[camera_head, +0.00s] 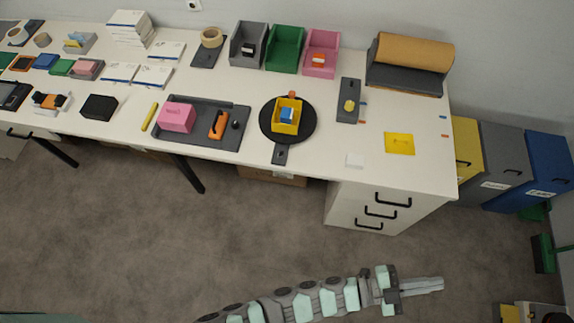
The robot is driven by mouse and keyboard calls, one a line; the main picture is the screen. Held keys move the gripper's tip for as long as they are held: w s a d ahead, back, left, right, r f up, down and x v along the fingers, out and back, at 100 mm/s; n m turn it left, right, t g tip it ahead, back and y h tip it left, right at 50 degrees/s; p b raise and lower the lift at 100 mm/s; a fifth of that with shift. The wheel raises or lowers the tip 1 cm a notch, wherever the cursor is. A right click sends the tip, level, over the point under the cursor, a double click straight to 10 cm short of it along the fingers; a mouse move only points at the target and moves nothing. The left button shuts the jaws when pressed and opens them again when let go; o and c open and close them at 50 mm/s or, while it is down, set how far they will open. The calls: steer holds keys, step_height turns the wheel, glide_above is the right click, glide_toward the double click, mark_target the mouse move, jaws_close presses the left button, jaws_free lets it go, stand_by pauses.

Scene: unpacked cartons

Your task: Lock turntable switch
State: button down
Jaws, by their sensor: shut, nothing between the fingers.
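The turntable (267,128) is a round black disc on the white table, near the front edge. A yellow bin (287,120) with a blue item (287,114) in it sits on the disc. A small dark tab (280,154) sticks out from the disc toward the table's front edge; it looks like the switch, but its position is too small to tell. My gripper (442,285) is shut and empty. It is low in the picture, over the floor, pointing right and well apart from the table and turntable.
A dark tray with a pink box (177,117) and an orange tool (218,125) lies left of the turntable. A dark plate with a yellow knob (349,106) stands right of it. Drawers (375,208) and colored bins (503,163) are at right. Open floor lies before the table.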

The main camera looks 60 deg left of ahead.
step_height(320, 180, down, 15)
steer(key=a+m+g+y+b, duration=0.1)
steer(key=a+g+y+b, duration=0.2)
steer(key=b, duration=0.1)
steer(key=s+a+f+g+y+b, duration=0.1)
steer(key=a+f+g+y+b, duration=0.25)
steer(key=a+f, duration=0.7)
steer(key=s+a+f+g+y+b, duration=0.2)
steer(key=a+f+y+b, duration=0.3)
steer(key=a+f, duration=0.5)
steer(key=s+a+g+y+b, duration=0.15)
steer(key=a+y+b, duration=0.25)
steer(key=a, duration=0.4)
steer(key=s+a+g+y+b, duration=0.1)
steer(key=s+a+y+b, duration=0.25)
steer(key=a, duration=0.35)
steer(key=s+a+r+n+g+y+b, duration=0.3)
steer(key=s+a+r+y+b, duration=0.2)
steer(key=r, duration=0.5)
steer(key=a+y, duration=0.2)
steer(key=a, duration=0.1)
steer(key=shift+s+n+y, duration=0.3)
steer(key=shift+s, duration=0.1)
steer(key=shift+a, duration=0.1)
